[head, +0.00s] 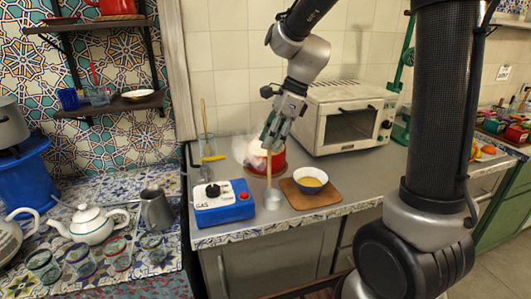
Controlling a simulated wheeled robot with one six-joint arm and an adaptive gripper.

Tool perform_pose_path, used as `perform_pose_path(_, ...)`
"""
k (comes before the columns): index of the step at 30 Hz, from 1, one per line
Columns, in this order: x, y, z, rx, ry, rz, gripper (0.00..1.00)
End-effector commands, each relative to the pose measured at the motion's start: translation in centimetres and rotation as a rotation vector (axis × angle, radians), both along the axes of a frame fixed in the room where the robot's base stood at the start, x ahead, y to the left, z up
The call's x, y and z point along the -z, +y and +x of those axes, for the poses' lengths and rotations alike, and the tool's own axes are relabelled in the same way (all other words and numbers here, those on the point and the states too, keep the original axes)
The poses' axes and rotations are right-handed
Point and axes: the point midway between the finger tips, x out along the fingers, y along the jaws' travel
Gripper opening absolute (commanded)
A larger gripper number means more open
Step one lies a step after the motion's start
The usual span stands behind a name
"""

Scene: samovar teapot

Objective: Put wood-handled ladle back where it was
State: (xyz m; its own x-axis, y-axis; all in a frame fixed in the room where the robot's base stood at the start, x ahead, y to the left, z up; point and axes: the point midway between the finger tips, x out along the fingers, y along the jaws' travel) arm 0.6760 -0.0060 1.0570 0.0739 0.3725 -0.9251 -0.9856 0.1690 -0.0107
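My gripper (272,138) is above the middle of the grey counter, shut on the wooden handle (268,164) of the ladle. The ladle hangs upright with its metal cup (272,199) at the lower end, in front of the red pot (277,162) and left of the bowl. I cannot tell whether the cup touches the counter. The red pot steams and is partly hidden by my gripper and the handle.
A blue gas box (223,208) stands left of the ladle. A glass jar (206,148) with a stick is at the back left, and a toaster oven (342,117) at the back right. A white teapot (90,226), a metal jug (156,211) and glasses stand on the left tiled surface.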

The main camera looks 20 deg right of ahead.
Motion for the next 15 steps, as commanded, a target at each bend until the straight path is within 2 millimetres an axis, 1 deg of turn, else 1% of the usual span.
perform_pose_path(1, -1.2, -0.5, 0.0, 0.002, -0.005, 0.001, 0.32)
perform_pose_path(6, -4.1, -1.7, -0.3, 0.002, -0.003, -0.001, 0.32)
perform_pose_path(10, -5.4, -2.1, -0.4, 0.001, -0.001, 0.001, 0.32)
perform_pose_path(15, -5.9, -2.4, -0.6, -0.007, -0.005, -0.002, 0.32)
